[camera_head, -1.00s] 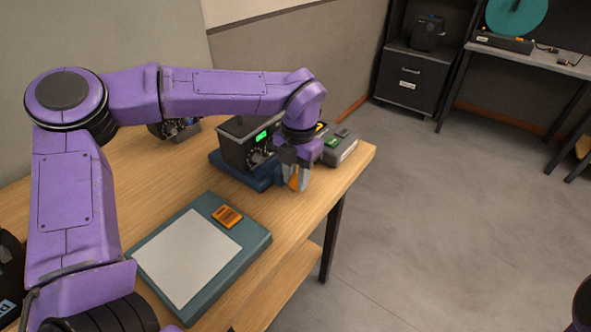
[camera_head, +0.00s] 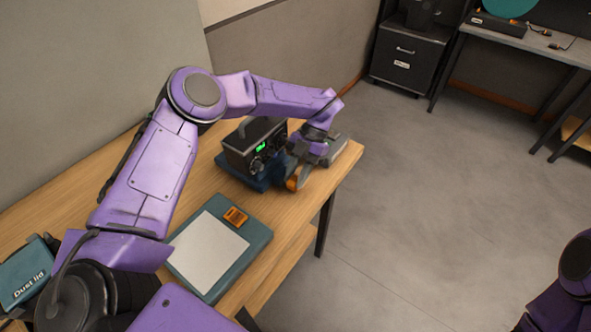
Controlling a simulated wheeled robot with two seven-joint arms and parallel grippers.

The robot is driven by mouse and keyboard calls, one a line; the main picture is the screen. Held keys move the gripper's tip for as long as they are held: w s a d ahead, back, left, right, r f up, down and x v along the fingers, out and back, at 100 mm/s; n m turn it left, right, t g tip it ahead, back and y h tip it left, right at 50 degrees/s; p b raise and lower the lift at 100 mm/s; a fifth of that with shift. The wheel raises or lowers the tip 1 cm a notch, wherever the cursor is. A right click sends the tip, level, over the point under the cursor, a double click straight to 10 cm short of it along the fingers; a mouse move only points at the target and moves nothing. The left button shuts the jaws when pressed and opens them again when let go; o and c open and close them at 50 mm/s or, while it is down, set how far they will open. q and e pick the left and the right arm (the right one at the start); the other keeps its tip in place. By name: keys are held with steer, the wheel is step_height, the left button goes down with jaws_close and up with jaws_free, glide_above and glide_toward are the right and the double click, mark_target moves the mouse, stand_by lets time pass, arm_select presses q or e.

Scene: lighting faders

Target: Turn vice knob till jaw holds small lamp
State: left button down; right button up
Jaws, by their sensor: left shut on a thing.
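My left gripper (camera_head: 298,176) hangs over the far right part of the wooden table. It is shut on an orange part (camera_head: 293,184) at its fingertips, which looks like the vice knob, though the fingers partly cover it. Just left of the gripper a black box (camera_head: 240,155) with a green display and dials sits on a dark blue base (camera_head: 232,170). I cannot make out the vice jaw or the small lamp; the gripper and wrist hide that area. Only a piece of my right arm shows at the lower right, without its gripper.
A teal board (camera_head: 252,248) with a pale grey sheet and an orange block (camera_head: 236,216) lies at the front of the table (camera_head: 308,204). A grey case (camera_head: 346,154) stands behind my gripper. Open floor lies to the right.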

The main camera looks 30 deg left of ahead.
stand_by(0.4)
arm_select(q)
steer(key=c, duration=1.1)
jaws_free()
steer(key=shift+w+r, duration=0.25)
steer(key=shift+w, duration=0.05)
steer(key=v, duration=0.9)
steer(key=shift+w+d+r, duration=0.1)
steer(key=shift+w+r, duration=0.1)
steer(key=shift+r, duration=0.1)
